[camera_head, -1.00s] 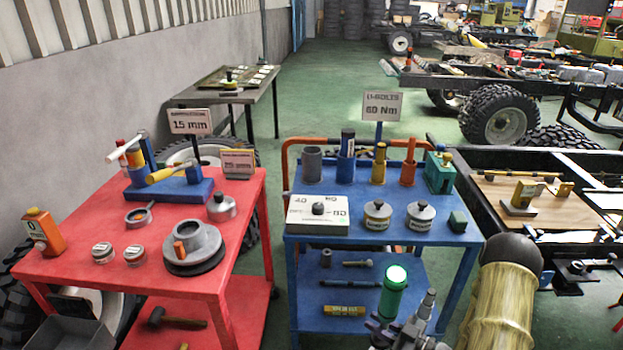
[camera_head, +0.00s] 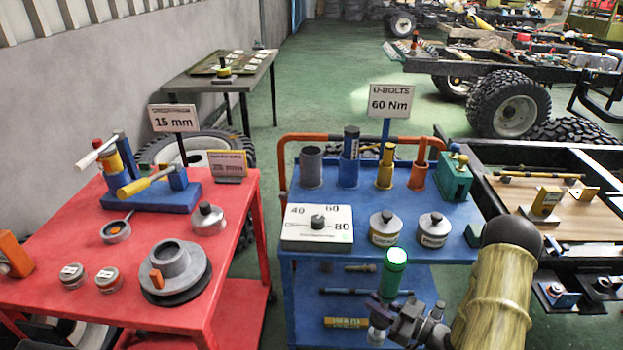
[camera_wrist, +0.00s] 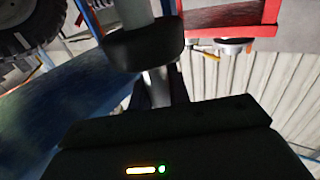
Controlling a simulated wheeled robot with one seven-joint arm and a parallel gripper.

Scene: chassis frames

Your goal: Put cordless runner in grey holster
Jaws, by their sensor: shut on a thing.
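A green cylinder (camera_head: 393,272) with a paler green end stands upright at my gripper (camera_head: 393,308) in the head view. It looks like the cordless runner, and my gripper is shut on it. In the wrist view a black collar (camera_wrist: 145,46) with a grey shaft above it is in front of my gripper. The fingertips are mostly hidden. The grey holster (camera_head: 311,168) is an upright open cup at the back left of the blue cart's top (camera_head: 357,214). It looks empty. My gripper is lower, in front and to the right of it.
A blue holster (camera_head: 348,172), yellow holster (camera_head: 384,175) and orange holster (camera_head: 418,176) stand right of the grey one. A dial box (camera_head: 318,235) and two lidded tins stand in front. An orange rail and a U-BOLTS sign (camera_head: 390,99) rise behind. A red cart (camera_head: 224,262) stands left.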

